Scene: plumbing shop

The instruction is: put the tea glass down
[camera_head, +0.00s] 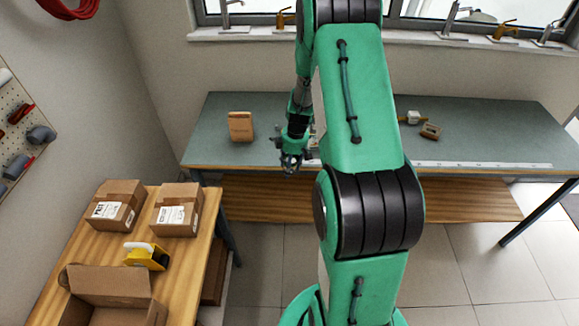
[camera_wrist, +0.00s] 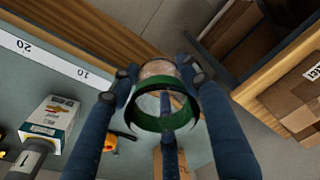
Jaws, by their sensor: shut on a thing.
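The tea glass (camera_wrist: 165,122) shows in the wrist view as a clear round glass with a dark green band. My gripper (camera_wrist: 161,80) is shut on it, with dark blue fingers on both sides and another finger behind it. In the head view my gripper (camera_head: 291,161) is at the front edge of the grey-green workbench (camera_head: 270,112). The glass is too small or hidden to make out there. I cannot tell how high it is above the bench.
A cardboard box (camera_head: 240,126) stands on the bench left of my gripper. A white ruler strip (camera_head: 480,165) runs along the front edge. A small carton (camera_wrist: 49,122) and an orange item (camera_wrist: 122,136) lie nearby. A wooden table (camera_head: 90,253) with boxes stands front left.

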